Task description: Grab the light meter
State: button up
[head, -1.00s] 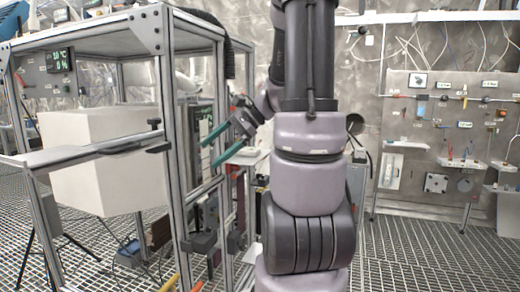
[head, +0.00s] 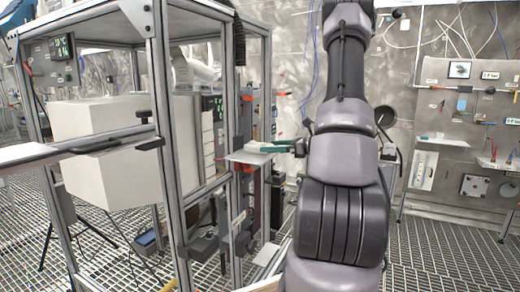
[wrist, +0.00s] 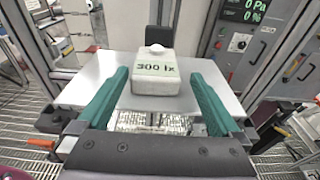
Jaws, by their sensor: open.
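The light meter (wrist: 166,70) is a small white box marked "300 lx" with a pale round knob on top. It sits upright on a light grey shelf (wrist: 92,80), which also shows in the head view (head: 240,157). My gripper (wrist: 159,76) has two green fingers and is open. Its fingertips reach to either side of the meter's near part, with gaps visible; nothing is held. In the head view my gripper (head: 273,147) is low over the shelf, and the meter is too small to make out there.
A metal frame (head: 163,110) with a big white block (head: 105,140) stands to the left. A panel with a digital display (wrist: 250,12) rises at the right behind the shelf. Grating floor (head: 420,265) lies below. A wall panel (head: 470,120) is at far right.

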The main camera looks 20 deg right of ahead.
aim_at(259, 144)
jog(key=x, duration=0.4)
jog(key=shift+a+r, duration=0.1)
jog(key=shift+a, duration=0.35)
jog(key=shift+w+a, duration=0.3)
jog(key=shift+w, duration=0.15)
jog(key=c, duration=1.4)
